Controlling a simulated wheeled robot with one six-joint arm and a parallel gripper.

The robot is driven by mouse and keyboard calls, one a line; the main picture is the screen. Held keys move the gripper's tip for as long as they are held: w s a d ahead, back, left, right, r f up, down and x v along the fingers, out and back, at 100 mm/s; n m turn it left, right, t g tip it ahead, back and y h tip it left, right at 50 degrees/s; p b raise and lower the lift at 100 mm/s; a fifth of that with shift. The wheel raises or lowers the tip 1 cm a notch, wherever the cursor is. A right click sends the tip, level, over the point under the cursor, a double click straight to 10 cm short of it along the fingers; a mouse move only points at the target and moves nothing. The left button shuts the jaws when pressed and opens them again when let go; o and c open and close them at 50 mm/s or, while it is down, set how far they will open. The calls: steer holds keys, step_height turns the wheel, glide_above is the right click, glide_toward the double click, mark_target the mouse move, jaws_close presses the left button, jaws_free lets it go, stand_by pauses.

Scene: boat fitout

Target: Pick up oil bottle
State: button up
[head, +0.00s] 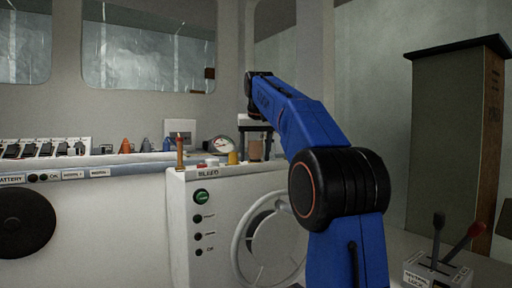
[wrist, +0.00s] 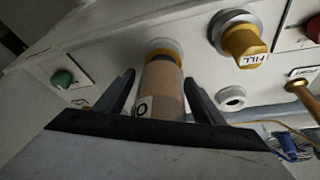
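The oil bottle (head: 256,149) is a brown cylinder at the right of the white console's top in the head view. In the wrist view the bottle (wrist: 162,88) shows a white label with part of a dark letter, and a yellow and grey ring at its far end. My gripper (head: 255,137) points down over it from above, with one finger on each side. In the wrist view my gripper (wrist: 160,82) is open around the bottle, with narrow gaps beside it. I cannot tell exactly how the bottle's base is seated.
The white console (head: 203,258) has a large wheel (head: 239,240) on its front. A yellow FILL cap (wrist: 245,45), a gauge (head: 221,145) and a brass-coloured handle (head: 180,152) stand close by. A lever box (head: 437,273) and a tall cabinet (head: 452,140) are at the right.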

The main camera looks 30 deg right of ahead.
steer(key=c, duration=1.3)
steer(key=shift+c, duration=0.2)
steer(key=shift+r, duration=0.15)
step_height(320, 180, up, 9)
steer(key=shift+w, duration=0.1)
steer(key=shift+r, duration=0.4)
steer(key=shift+a, duration=0.15)
